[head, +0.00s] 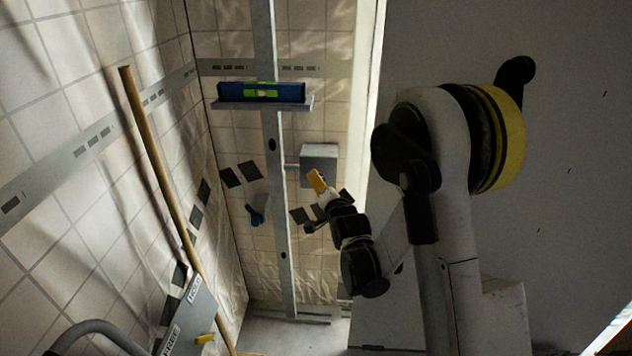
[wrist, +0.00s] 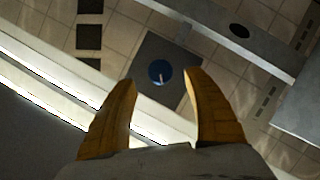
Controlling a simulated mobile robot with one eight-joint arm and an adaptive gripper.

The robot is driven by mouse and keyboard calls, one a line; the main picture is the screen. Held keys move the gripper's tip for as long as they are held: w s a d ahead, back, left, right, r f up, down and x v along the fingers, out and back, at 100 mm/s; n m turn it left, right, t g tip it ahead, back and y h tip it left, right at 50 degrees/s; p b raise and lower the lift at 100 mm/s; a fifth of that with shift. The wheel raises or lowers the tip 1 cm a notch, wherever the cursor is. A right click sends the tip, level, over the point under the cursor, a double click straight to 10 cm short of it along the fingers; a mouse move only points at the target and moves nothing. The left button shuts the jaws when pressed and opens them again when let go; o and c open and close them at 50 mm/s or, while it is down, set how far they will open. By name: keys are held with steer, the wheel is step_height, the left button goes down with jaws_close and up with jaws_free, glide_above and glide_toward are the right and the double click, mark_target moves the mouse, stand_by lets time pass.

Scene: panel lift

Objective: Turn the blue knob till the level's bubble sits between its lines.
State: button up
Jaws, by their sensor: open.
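The blue knob (wrist: 161,73), round with a small pale mark, sits on a dark grey square plate (wrist: 168,50) in the wrist view. It appears between and beyond my open fingertips, with no contact visible. In the head view my gripper (head: 317,181) has yellow fingers just below the grey box (head: 319,152) beside the post; the knob cannot be made out there. The blue level (head: 288,93) with a green vial (head: 262,92) rests on a ledge across the post. The bubble is too small to place against the lines. My gripper (wrist: 158,77) is empty.
The upright metal post (head: 276,190) stands left of the box, joined by a short rod. A wooden pole (head: 150,150) leans along the left wall. A labelled grey panel (head: 190,312) with a yellow lever is lower left. A large grey panel (head: 570,150) stands at right.

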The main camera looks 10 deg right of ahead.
steer(key=b+x, duration=0.1)
steer(key=x, duration=0.4)
steer(key=shift+w+f, duration=0.1)
steer(key=shift+w, duration=0.25)
steer(key=c, duration=1.2)
